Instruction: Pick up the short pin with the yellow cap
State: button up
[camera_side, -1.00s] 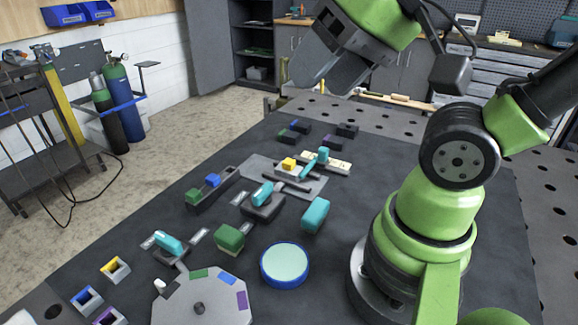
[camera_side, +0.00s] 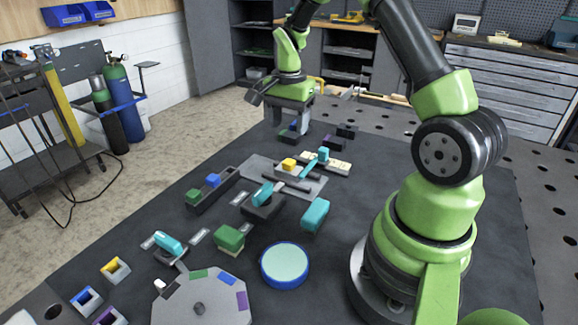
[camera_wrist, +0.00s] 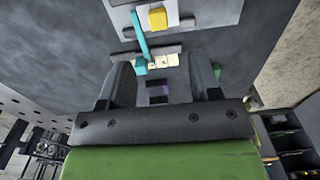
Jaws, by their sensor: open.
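The yellow cap (camera_side: 289,163) shows as a small block on the grey plate (camera_side: 262,172) near the middle of the table; any pin below it is hidden. In the wrist view the yellow cap (camera_wrist: 157,18) is near the top edge, beyond my fingertips. A teal bar (camera_wrist: 141,36) lies beside it. My gripper (camera_side: 289,112) is open at the far end of the table, behind the plate and apart from the yellow cap. In the wrist view my gripper (camera_wrist: 162,66) shows two separated fingers with nothing held between them.
A teal upright piece (camera_side: 323,155) and a pale strip (camera_side: 340,167) stand right of the yellow cap. A dark tray (camera_side: 207,192) with green and blue blocks is to the left. Dark blocks (camera_side: 346,131) lie near my gripper. A round pad (camera_side: 285,264) is nearer the camera.

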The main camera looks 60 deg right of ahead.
aim_at(289, 161)
notch_tip(289, 161, down, 10)
jog(key=shift+a+f, duration=0.1)
grip_shut()
dwell(0.5)
